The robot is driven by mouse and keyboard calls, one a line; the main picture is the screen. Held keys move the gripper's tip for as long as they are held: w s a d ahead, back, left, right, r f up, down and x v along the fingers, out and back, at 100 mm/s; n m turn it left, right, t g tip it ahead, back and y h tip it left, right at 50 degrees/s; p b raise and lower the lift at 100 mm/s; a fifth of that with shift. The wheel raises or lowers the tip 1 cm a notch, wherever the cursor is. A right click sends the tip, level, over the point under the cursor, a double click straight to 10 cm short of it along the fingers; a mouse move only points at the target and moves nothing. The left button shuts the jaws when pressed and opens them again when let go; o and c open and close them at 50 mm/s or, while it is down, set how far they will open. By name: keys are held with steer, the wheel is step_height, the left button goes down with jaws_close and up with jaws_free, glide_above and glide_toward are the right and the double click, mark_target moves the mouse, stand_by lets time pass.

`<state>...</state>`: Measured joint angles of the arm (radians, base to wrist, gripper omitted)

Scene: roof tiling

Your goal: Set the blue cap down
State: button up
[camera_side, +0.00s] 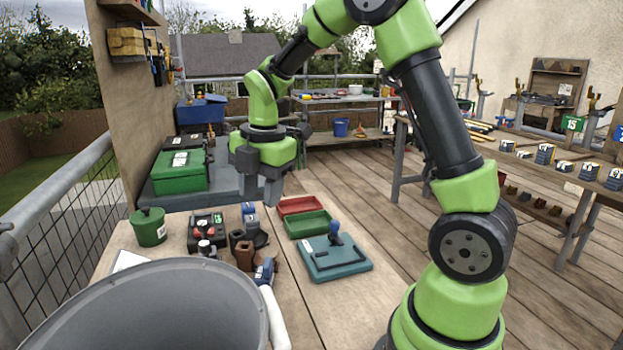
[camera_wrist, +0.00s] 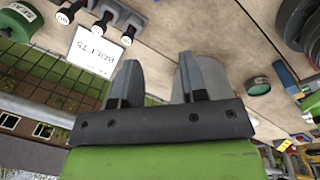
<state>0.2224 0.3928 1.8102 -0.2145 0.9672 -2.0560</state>
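My gripper (camera_side: 262,190) hangs over the left part of the near bench, above the small items there. In the wrist view its two fingers (camera_wrist: 157,88) stand apart, with bare bench showing between them and nothing held. A blue piece (camera_side: 335,228) stands upright on a teal board (camera_side: 337,263), to the right of my gripper. Another blue piece (camera_side: 248,210) shows among the dark fittings just below my gripper, and one more (camera_side: 265,268) lies nearer the front. I cannot tell which of these is the blue cap.
A red tray (camera_side: 300,206) and a green tray (camera_side: 308,224) lie behind the teal board. A green pot (camera_side: 149,228) and a control box (camera_side: 206,229) stand at the left. A large grey bucket (camera_side: 160,300) fills the front.

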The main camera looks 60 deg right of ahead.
steer(key=s+a+r+m+t+y, duration=0.1)
steer(key=s+a+r+m+t, duration=0.2)
steer(key=s+m, duration=0.5)
steer(key=s+a+r+m+t+y, duration=0.1)
steer(key=s+a+r+m, duration=0.5)
steer(key=m, duration=0.8)
steer(key=s+t, duration=0.1)
steer(key=s, duration=0.1)
steer(key=shift+s+a+r+t, duration=0.15)
steer(key=shift+s+r+t, duration=0.2)
steer(key=shift+t, duration=0.05)
